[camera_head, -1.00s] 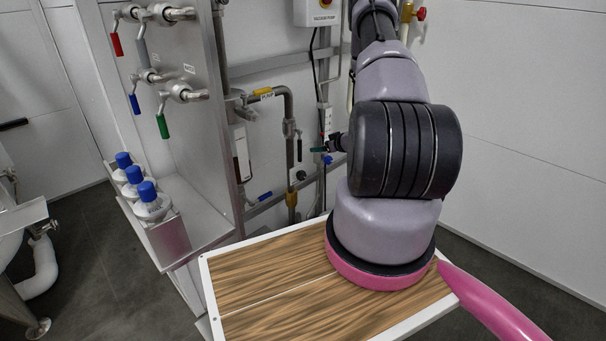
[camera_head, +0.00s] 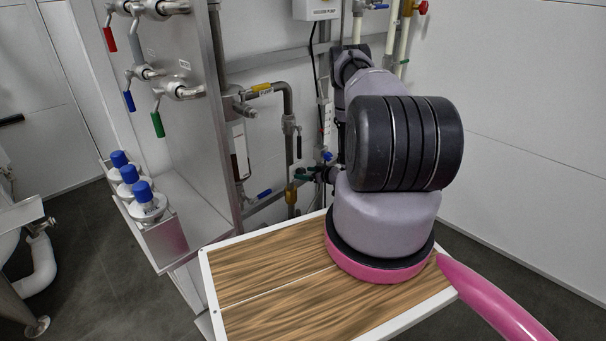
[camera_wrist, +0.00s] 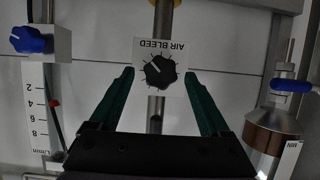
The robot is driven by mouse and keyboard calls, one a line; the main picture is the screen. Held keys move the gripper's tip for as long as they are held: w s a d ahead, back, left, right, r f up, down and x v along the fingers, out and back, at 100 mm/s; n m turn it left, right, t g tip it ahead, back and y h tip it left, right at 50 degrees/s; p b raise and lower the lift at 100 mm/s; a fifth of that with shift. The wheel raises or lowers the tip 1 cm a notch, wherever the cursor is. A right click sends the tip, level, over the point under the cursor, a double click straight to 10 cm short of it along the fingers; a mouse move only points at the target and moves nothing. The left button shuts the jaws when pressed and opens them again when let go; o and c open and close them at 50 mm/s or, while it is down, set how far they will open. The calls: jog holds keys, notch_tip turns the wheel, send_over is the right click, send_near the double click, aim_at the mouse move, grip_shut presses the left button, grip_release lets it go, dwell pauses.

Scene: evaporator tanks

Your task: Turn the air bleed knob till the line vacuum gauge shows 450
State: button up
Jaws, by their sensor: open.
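The air bleed knob (camera_wrist: 160,72) is small and black with a pointer, on a white label plate (camera_wrist: 178,47) that reads AIR BLEED upside down in the wrist view. My gripper (camera_wrist: 159,77) is open, its two dark green fingers pointing at the plate, one on each side of the knob, with gaps showing. How far the tips are from the plate I cannot tell. In the head view my gripper (camera_head: 304,172) is small, beside the vertical pipe, and covers the knob area. I cannot make out a line vacuum gauge in either view.
A flow scale (camera_wrist: 38,105) with a blue knob (camera_wrist: 32,39) is left in the wrist view; a blue handle (camera_wrist: 292,86) and a copper-coloured cylinder (camera_wrist: 274,130) are right.

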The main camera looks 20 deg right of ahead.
jog(key=shift+x, duration=1)
jog(key=shift+c, duration=0.3)
grip_shut()
jog(key=shift+n+h, duration=0.5)
jog(key=shift+n, duration=0.2)
jog(key=shift+o, duration=0.3)
grip_release()
